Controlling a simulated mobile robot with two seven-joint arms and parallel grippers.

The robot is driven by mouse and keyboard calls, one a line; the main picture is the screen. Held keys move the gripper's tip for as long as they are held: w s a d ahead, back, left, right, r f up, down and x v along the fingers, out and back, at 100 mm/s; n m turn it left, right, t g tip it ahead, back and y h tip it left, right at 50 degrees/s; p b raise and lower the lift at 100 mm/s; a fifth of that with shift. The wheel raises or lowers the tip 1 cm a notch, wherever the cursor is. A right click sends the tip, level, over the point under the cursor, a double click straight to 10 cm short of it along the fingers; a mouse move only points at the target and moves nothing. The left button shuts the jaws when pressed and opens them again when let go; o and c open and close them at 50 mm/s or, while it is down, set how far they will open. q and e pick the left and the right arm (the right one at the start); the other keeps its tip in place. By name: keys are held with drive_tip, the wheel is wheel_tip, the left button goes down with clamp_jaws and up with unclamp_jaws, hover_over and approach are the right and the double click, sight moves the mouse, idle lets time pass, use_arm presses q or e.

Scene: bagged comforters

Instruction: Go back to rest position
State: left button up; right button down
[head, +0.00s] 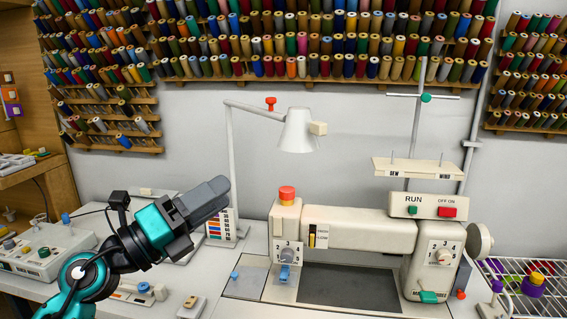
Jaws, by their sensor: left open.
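My left arm comes in from the lower left. Its left gripper (218,188), dark grey at the end of a teal and black wrist, points up and to the right. It is open, seen from the side, and nothing shows in it. It appears in front of the grey wall and the table, to the left of the white sewing machine (350,228). My right gripper is not in view.
A white lamp (298,132) stands behind the gripper. The white table (190,285) holds a control box (40,250) at left. A wire rack (520,285) with spools is at right. Thread racks (320,75) line the wall.

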use_arm(q)
drive_tip(key=s+a+f+n+t+y, duration=0.25)
drive_tip(key=f+n+y, duration=0.35)
drive_tip(key=f+n, duration=0.55)
drive_tip(key=s+a+f+n+t+y, duration=0.2)
drive_tip(key=s+a+f+n+y, duration=0.3)
drive_tip(key=f+n, duration=0.7)
drive_tip(key=s+f+n+g+y, duration=0.1)
drive_tip(key=s+f+n+g, duration=0.2)
drive_tip(key=s+f, duration=0.3)
drive_tip(key=s+f+n+g+y, duration=0.2)
drive_tip(key=s+f+n+g, duration=0.2)
drive_tip(key=f, duration=0.7)
drive_tip(key=shift+s+d+f+n, duration=0.15)
drive_tip(key=shift+s+d+n, duration=0.25)
drive_tip(key=shift+s+n, duration=0.75)
drive_tip(key=shift+w+g, duration=0.1)
drive_tip(key=shift+g, duration=0.15)
